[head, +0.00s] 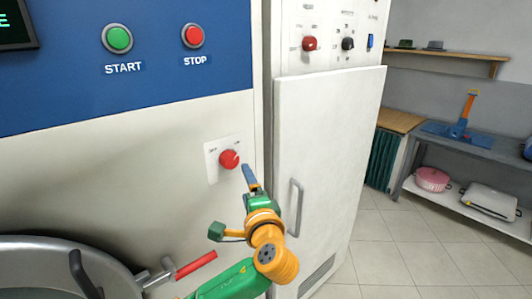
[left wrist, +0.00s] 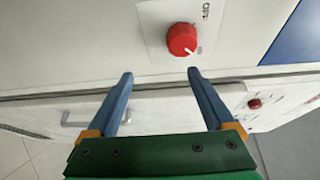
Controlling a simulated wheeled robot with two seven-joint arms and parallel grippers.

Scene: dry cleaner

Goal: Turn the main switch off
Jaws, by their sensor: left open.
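The main switch is a red rotary knob (head: 229,159) on a white plate (head: 213,168), on the pale front of the machine. Its white pointer mark faces right in the head view, and the small labels are hard to read there. In the left wrist view the knob (left wrist: 182,38) lies beyond the fingertips, nearer the right finger, with a label above its right side that seems to read OFF. My left gripper (head: 246,172) is just right of and below the knob. In the left wrist view its blue fingers (left wrist: 160,75) are apart with nothing between them. My right gripper is out of view.
Above are a green START button (head: 117,39) and a red STOP button (head: 193,36). A white cabinet door (head: 335,130) with a handle (head: 296,208) stands close to the right. A round metal drum door (head: 60,265) is lower left. A shelf unit (head: 455,150) is far right.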

